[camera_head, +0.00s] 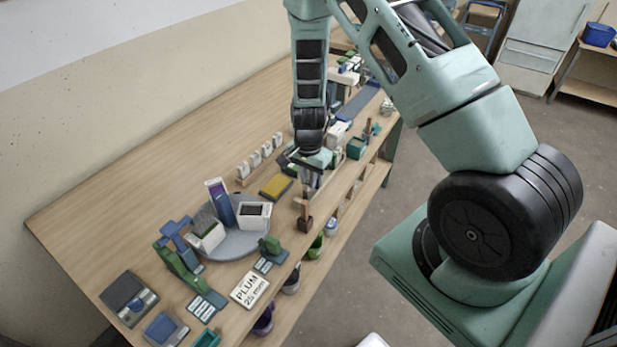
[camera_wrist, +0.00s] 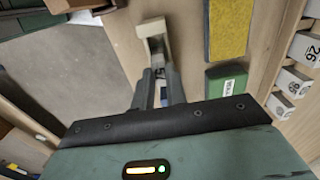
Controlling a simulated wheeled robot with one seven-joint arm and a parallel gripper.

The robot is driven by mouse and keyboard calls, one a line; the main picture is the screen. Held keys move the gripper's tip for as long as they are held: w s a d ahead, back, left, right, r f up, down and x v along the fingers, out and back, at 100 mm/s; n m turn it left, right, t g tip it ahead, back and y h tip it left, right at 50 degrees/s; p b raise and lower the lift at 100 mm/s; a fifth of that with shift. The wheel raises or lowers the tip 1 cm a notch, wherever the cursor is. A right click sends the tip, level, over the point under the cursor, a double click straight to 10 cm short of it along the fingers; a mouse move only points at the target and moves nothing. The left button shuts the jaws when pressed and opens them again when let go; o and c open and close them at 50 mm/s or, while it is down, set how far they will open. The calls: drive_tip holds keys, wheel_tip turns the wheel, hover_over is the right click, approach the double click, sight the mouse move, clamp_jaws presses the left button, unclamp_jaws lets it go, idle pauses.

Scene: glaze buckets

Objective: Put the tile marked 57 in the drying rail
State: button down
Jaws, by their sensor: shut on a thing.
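My gripper (camera_head: 310,183) is low over the right side of the wooden table. White numbered blocks (camera_wrist: 300,50) stand at the right edge of the wrist view; one seems to read 26. They are the row of white blocks (camera_head: 267,149) on a wooden strip in the head view.
A yellow-topped pad (camera_wrist: 228,32) and a green labelled box (camera_wrist: 227,82) lie right of the fingers. A brown block (camera_head: 304,207) stands just below my gripper. A grey round tray (camera_head: 232,246) with containers is nearer. Bare tabletop (camera_head: 150,170) lies at left.

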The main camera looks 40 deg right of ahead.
drive_tip(key=shift+f, duration=0.3)
idle(0.5)
drive_tip(key=c, duration=1.3)
unclamp_jaws()
drive_tip(key=shift+c, duration=0.2)
wheel_tip(320, 180, up, 7)
drive_tip(key=p, duration=0.5)
drive_tip(key=shift+r, duration=0.1)
